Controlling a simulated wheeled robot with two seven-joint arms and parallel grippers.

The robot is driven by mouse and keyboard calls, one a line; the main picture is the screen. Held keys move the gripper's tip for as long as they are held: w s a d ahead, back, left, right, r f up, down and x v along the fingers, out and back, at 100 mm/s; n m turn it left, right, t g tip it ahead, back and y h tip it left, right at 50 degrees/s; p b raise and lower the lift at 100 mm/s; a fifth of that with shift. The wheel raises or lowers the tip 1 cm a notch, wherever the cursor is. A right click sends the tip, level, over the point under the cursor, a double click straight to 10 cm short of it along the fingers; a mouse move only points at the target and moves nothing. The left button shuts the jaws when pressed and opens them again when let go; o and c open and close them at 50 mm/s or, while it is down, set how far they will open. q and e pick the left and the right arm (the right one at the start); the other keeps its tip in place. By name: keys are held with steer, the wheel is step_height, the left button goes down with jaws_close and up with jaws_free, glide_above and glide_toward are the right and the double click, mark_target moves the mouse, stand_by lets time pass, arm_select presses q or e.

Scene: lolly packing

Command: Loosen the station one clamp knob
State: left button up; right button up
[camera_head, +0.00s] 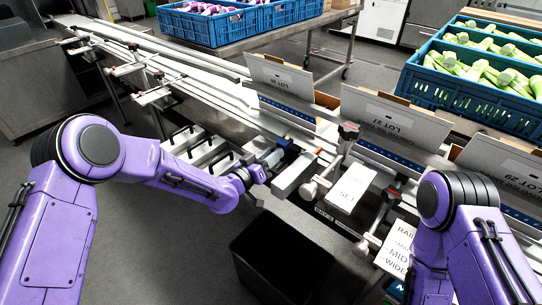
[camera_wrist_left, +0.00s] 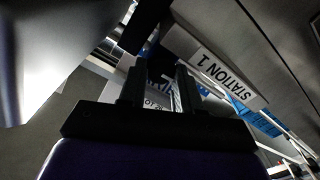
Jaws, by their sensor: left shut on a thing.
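My left gripper (camera_head: 268,163) reaches in from the left to the front edge of the conveyor line, beside a grey metal block (camera_head: 293,176) and a small blue block (camera_head: 284,143). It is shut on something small. In the left wrist view, the fingers (camera_wrist_left: 158,72) point at a dark part (camera_wrist_left: 150,28) just beyond their tips, close to the STATION 1 label (camera_wrist_left: 215,72). The held part looks like the station one clamp knob, but it is mostly hidden and dark. My right gripper is out of view; only its purple arm shows at the lower right.
White cards, including a RAIL card (camera_head: 397,250), lie there. Blue crates (camera_head: 420,88) stand behind. A black bin (camera_head: 283,255) is below the line.

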arm_select(q)
steer(key=o, duration=1)
steer(key=shift+o, duration=0.2)
steer(key=b+v, duration=0.1)
steer(key=v, duration=0.9)
steer(key=shift+s+a+b, duration=0.2)
steer(key=shift+s+b, duration=0.05)
steer(key=shift+b, duration=0.1)
